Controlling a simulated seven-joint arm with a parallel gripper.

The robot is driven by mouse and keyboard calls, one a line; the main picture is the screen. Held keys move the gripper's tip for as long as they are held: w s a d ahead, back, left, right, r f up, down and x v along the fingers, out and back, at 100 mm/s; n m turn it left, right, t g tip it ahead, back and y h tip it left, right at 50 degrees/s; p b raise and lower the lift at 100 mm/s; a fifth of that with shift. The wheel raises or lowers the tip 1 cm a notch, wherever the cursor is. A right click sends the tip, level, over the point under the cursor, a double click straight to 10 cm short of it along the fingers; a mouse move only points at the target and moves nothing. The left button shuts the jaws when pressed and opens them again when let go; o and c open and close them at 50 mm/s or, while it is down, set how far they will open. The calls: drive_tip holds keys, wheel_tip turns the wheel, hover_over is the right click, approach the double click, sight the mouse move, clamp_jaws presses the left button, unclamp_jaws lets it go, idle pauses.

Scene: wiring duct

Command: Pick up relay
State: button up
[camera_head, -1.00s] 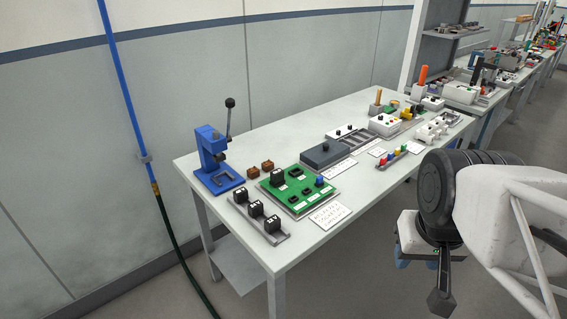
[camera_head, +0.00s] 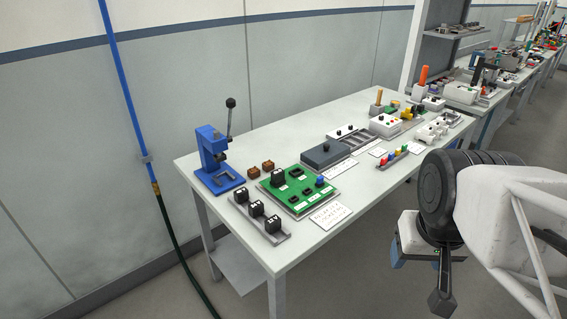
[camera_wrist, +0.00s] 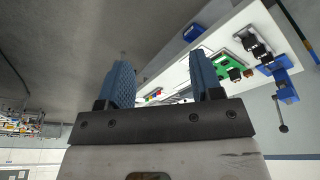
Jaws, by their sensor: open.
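Several black block-shaped relays stand in the head view. Three sit in a row in a grey rack (camera_head: 262,220) at the table's near left corner; the middle one (camera_head: 257,208) has white marks on top. Another black block (camera_head: 278,177) stands on the green board (camera_head: 298,190). My gripper (camera_head: 413,263) is off to the right of the table, well away from the relays, pointing down. In the wrist view my gripper (camera_wrist: 162,78) shows two blue fingers spread apart with nothing between them. The black blocks (camera_wrist: 252,42) appear small in the distance there.
A blue lever press (camera_head: 217,165) stands behind the rack, with two brown blocks (camera_head: 260,167) beside it. A white label card (camera_head: 329,215) lies before the green board. A grey box (camera_head: 325,155) and more parts lie farther right.

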drive_tip(key=m+g, duration=0.3)
drive_tip(key=m, duration=0.6)
hover_over(277, 172)
drive_tip(key=f, duration=1.4)
drive_tip(key=shift+d+f, duration=0.2)
drive_tip(key=shift+w+a+f, duration=0.1)
drive_tip(key=shift+a+f, duration=0.1)
drive_tip(key=shift+f, duration=0.1)
drive_tip(key=shift+f, duration=1.2)
drive_tip(key=shift+f, duration=0.1)
